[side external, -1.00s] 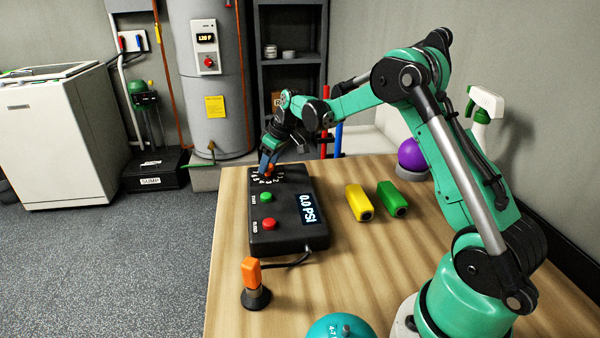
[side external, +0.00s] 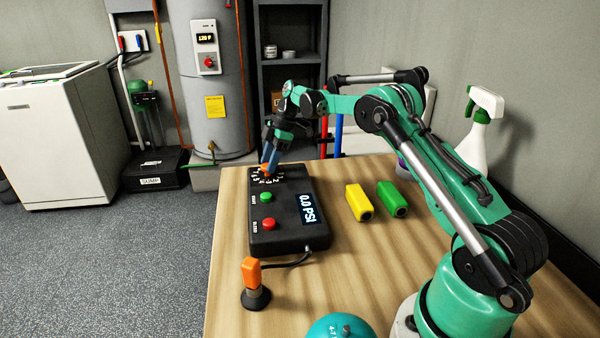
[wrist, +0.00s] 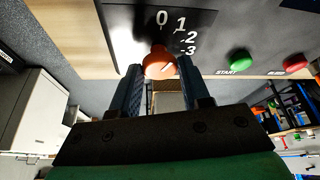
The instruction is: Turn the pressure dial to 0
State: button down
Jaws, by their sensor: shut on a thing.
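The pressure dial is a small orange knob (side external: 265,168) at the far end of the black control box (side external: 289,236). White numbers ring it; 0, 1, -2 and -3 are readable near the knob in the wrist view (wrist: 159,63). I cannot clearly tell which number it points to.
Yellow (side external: 359,202) and green (side external: 392,199) blocks lie right of the box. An orange-topped nozzle on a black base (side external: 256,284) and a teal ball (side external: 342,328) are at the front. A spray bottle (side external: 478,135) stands behind my arm.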

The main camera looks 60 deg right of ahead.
jog(key=shift+n+g, duration=0.5)
jog(key=shift+n, duration=0.8)
jog(key=shift+w, duration=0.1)
jog(key=shift+c, duration=2.1)
grip_release()
